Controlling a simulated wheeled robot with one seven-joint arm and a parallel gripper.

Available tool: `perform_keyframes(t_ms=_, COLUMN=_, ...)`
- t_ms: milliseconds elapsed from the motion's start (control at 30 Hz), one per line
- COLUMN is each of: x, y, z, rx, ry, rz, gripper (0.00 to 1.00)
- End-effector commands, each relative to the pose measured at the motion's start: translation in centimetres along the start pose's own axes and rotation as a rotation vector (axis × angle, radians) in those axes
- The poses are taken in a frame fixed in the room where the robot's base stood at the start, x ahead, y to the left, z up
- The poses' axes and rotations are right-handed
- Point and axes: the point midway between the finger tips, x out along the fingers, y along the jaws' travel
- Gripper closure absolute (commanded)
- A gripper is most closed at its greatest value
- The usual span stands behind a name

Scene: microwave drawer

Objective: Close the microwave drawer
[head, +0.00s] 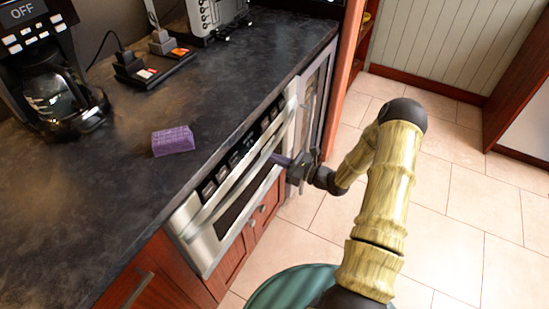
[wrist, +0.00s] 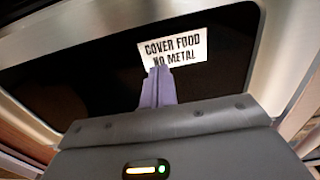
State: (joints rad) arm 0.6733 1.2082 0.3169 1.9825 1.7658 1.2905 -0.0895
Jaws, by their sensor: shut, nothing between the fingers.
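The microwave drawer (head: 213,245) is built in under the dark counter, with a silver frame, a dark window and a control strip above its front. In the head view its front stands close below the control strip; I cannot tell whether a small gap is left. In the wrist view the dark window (wrist: 100,75) fills the space ahead, with a white "COVER FOOD NO METAL" label (wrist: 188,45) on it. My gripper (head: 276,159) is at the right part of the drawer front. Its purple fingers (wrist: 160,72) are shut and empty, pointing at the window just below the label. I cannot tell if they touch.
On the counter (head: 110,190) are a purple block (head: 173,141), a coffee maker (head: 55,95), dark blocks with orange marks (head: 155,65) and a toaster (head: 215,15). Wooden cabinet doors (head: 235,262) lie below the drawer. The tiled floor (head: 460,200) to the right is clear.

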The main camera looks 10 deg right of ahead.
Motion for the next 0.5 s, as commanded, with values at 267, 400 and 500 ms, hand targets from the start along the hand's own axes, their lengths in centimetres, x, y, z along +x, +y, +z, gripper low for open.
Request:
perform_keyframes(t_ms=267, x=-5.5, y=-0.3, z=-0.1, rx=0.003, ry=0.006, rz=-0.004, gripper=1.00)
perform_keyframes(t_ms=400, x=-8.3, y=-0.3, z=-0.1, rx=0.003, ry=0.006, rz=-0.003, gripper=1.00)
perform_keyframes(t_ms=500, x=-10.0, y=-0.2, z=-0.1, rx=0.003, ry=0.006, rz=-0.002, gripper=1.00)
